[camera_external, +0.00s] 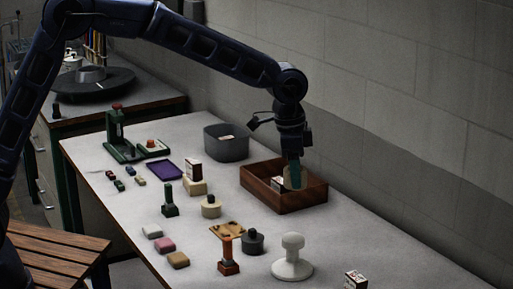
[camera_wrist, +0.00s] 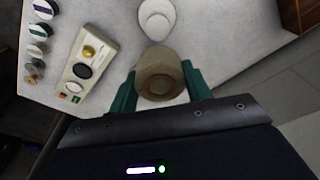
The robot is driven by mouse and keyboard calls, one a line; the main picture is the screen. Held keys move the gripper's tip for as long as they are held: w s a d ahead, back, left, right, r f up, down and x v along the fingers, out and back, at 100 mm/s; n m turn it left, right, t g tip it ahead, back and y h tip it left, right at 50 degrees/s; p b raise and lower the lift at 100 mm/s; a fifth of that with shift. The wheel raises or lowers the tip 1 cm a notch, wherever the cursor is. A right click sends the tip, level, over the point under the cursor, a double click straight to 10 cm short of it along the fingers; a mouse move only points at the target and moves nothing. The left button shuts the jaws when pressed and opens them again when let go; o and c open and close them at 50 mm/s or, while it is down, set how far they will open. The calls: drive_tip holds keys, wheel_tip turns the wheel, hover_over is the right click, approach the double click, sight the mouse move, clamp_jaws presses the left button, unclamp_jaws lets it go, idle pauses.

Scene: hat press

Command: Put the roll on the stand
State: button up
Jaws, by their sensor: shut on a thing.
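A tan roll (camera_wrist: 158,72) with a round end and a darker centre is between the teal fingers of my gripper (camera_wrist: 158,88) in the wrist view. In the external view my gripper (camera_external: 294,176) points down at a brown wooden box (camera_external: 300,201), and the pale roll (camera_external: 287,184) is partly hidden by a finger and the box. A white stand (camera_external: 292,268) with a round base and knobbed top is on the table at the front, apart from my gripper. A white rounded thing (camera_wrist: 157,18) lies just beyond the roll in the wrist view; I cannot tell whether it is the stand.
A grey bin (camera_external: 226,148) stands left of the box. A brown stand (camera_external: 228,258) with a flat top, a dark knobbed weight (camera_external: 252,242), a green press (camera_external: 116,140) and several small blocks share the table. A block wall runs behind.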

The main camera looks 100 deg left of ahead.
sight(295, 236)
wheel_tip(295, 236, down, 13)
drive_tip(key=shift+f, duration=0.1)
idle(0.5)
drive_tip(key=shift+f, duration=0.15)
drive_tip(key=o, duration=1)
drive_tip(key=shift+c, duration=0.2)
